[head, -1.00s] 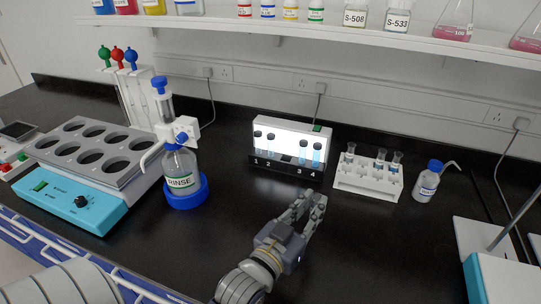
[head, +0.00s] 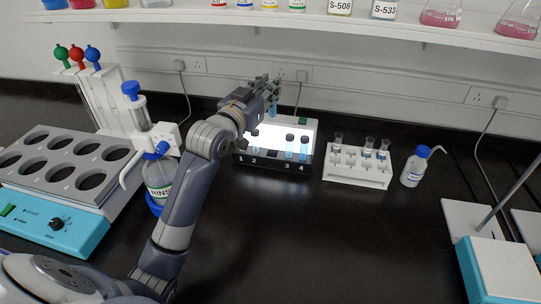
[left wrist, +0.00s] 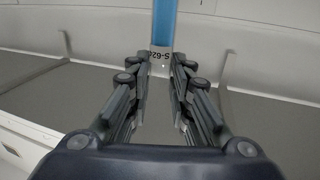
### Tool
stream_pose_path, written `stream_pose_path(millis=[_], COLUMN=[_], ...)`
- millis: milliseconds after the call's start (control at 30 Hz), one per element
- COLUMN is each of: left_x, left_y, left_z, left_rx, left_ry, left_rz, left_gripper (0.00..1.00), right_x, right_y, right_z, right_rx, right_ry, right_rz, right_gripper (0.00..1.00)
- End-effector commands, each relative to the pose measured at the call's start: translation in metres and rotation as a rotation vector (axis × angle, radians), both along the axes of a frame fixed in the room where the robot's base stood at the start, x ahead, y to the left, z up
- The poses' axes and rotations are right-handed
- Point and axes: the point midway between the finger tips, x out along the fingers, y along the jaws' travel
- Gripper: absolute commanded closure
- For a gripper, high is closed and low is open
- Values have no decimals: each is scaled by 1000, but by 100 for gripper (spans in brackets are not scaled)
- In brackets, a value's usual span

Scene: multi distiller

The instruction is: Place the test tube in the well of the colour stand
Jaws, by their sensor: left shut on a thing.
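My left gripper (head: 268,90) is shut on a blue test tube (head: 273,110), above and in front of the lit colour stand (head: 270,166). The stand has a black numbered front and a glowing white back panel. My gripper and forearm partly cover the stand's left side. My right gripper is not in view.
A white rack (head: 357,178) with a few tubes stands right of the stand, beside a blue-capped wash bottle (head: 417,168). The RINSE bottle (head: 160,180) is close to my left arm. A shelf (head: 320,28) hangs above. The front bench is clear.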

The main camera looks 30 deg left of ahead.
Motion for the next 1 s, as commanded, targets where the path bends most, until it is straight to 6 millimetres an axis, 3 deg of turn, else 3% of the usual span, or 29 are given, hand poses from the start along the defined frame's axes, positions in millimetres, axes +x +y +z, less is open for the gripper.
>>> stream_pose_path(millis=[167, 400, 900, 1000], left_x=[-1, -1, -1, -1], left_y=[0, 0, 0, 0], left_z=[-48, -108, -169, -172], left_rx=[-4, -1, -1, 0], left_ry=[12, 9, 5, 2], left_rz=[1, 1, 1, 0], left_gripper=[100, 100, 100, 100], right_x=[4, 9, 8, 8], right_y=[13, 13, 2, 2], right_z=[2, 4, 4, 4], right_rx=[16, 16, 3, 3], right_ry=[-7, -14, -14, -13], right_rz=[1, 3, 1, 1], right_gripper=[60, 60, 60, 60])
